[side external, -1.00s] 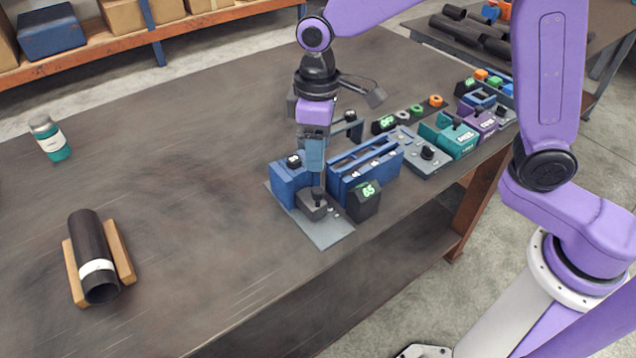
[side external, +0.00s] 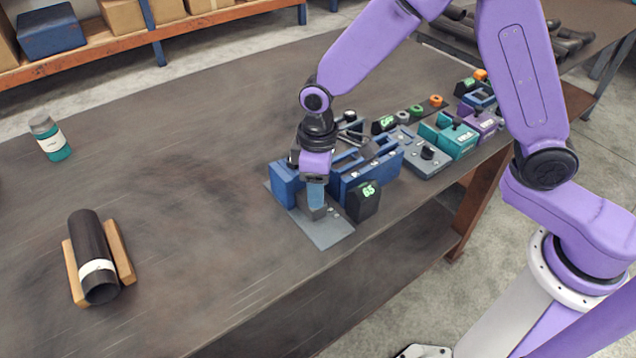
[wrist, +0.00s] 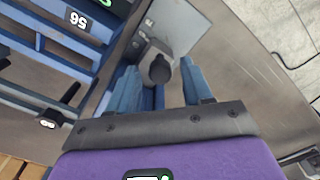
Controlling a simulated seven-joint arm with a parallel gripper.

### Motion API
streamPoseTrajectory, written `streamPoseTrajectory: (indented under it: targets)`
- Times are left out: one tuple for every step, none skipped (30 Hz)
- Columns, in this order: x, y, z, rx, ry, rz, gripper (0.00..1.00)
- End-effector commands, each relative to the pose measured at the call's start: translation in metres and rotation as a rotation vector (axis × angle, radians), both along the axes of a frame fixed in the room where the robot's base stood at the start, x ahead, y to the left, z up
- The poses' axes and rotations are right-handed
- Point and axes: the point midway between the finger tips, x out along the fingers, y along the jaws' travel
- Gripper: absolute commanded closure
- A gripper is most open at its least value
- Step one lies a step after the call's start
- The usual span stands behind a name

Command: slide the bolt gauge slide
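The bolt gauge is a blue block unit (side external: 285,185) on a grey plate (side external: 330,235) at the bench's front edge. Its slide, a small grey block, is mostly hidden by my fingers in the side view. In the wrist view the slide's dark round knob (wrist: 160,70) stands on the grey block (wrist: 150,53). My gripper (side external: 316,208) points down over the slide. In the wrist view its blue fingers (wrist: 160,78) are apart, one on each side of the knob, with small gaps visible. Whether the tips touch the block is hidden.
A blue slotted rack (side external: 365,175) and a dark block with a green label (side external: 363,203) stand close to the right of my gripper. More fixtures (side external: 425,155) line the bench beyond.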

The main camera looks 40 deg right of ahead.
Motion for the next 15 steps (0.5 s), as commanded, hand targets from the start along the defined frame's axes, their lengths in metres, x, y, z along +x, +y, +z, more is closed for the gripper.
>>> streamPoseTrajectory:
  targets:
    - [0.000, 0.000, 0.000, 0.000, 0.000, 0.000, 0.67]
    - [0.000, 0.000, 0.000, 0.000, 0.000, 0.000, 0.77]
    - [0.000, 0.000, 0.000, 0.000, 0.000, 0.000, 0.90]
    - [0.000, 0.000, 0.000, 0.000, 0.000, 0.000, 1.00]
    - [0.000, 0.000, 0.000, 0.000, 0.000, 0.000, 1.00]
    - [0.000, 0.000, 0.000, 0.000, 0.000, 0.000, 1.00]
    - [0.000, 0.000, 0.000, 0.000, 0.000, 0.000, 1.00]
    - [0.000, 0.000, 0.000, 0.000, 0.000, 0.000, 1.00]
    - [-0.001, 0.000, 0.000, 0.000, 0.000, 0.001, 1.00]
    - [-0.003, 0.000, 0.000, 0.000, 0.000, 0.001, 1.00]
    - [-0.006, 0.001, 0.001, 0.000, 0.000, 0.002, 1.00]
    - [-0.010, 0.001, 0.001, 0.000, 0.000, 0.002, 1.00]
    - [-0.015, 0.001, 0.001, 0.000, 0.000, 0.002, 1.00]
    - [-0.019, 0.002, 0.001, 0.000, 0.000, 0.004, 1.00]
    - [-0.026, 0.002, 0.001, -0.001, 0.001, 0.004, 1.00]
